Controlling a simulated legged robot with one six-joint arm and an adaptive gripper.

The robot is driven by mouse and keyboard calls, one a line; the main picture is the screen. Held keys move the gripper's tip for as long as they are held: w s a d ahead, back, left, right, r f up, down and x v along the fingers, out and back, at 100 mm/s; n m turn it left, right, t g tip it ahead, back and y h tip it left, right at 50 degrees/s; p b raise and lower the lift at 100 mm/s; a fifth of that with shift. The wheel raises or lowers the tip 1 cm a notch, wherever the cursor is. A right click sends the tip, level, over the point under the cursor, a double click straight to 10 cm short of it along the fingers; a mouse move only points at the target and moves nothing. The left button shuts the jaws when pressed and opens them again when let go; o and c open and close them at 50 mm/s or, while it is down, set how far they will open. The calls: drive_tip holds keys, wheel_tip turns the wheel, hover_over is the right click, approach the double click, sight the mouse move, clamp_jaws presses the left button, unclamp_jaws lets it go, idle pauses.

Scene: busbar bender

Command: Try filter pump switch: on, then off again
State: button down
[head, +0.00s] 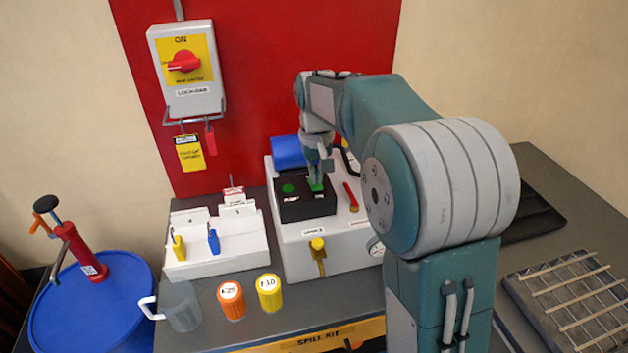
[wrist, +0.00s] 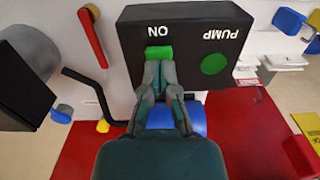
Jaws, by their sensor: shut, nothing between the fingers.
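The black pump switch box (head: 306,207) sits on top of the white machine and has a round green indicator (head: 288,188) and a green switch (head: 316,187). In the wrist view the box (wrist: 133,38) appears upside down, with the words ON and PUMP. The green switch (wrist: 159,52) is beside ON, and the round green indicator (wrist: 214,63) is beside PUMP. I cannot tell whether the indicator is lit. My gripper (head: 315,181) is shut and empty, its fingertips (wrist: 160,68) at the edge of the green switch. Contact cannot be told for sure.
A red lever (head: 351,197) stands right of the box, and a blue cylinder (head: 288,152) lies behind it. A yellow valve knob (head: 317,244) is on the machine's front. Orange (head: 231,300) and yellow (head: 269,293) cups stand in front. A lockout switch (head: 185,68) hangs on the red panel.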

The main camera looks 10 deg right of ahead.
drive_tip(key=shift+f, duration=0.6)
idle(0.4)
drive_tip(key=shift+r, duration=3.5)
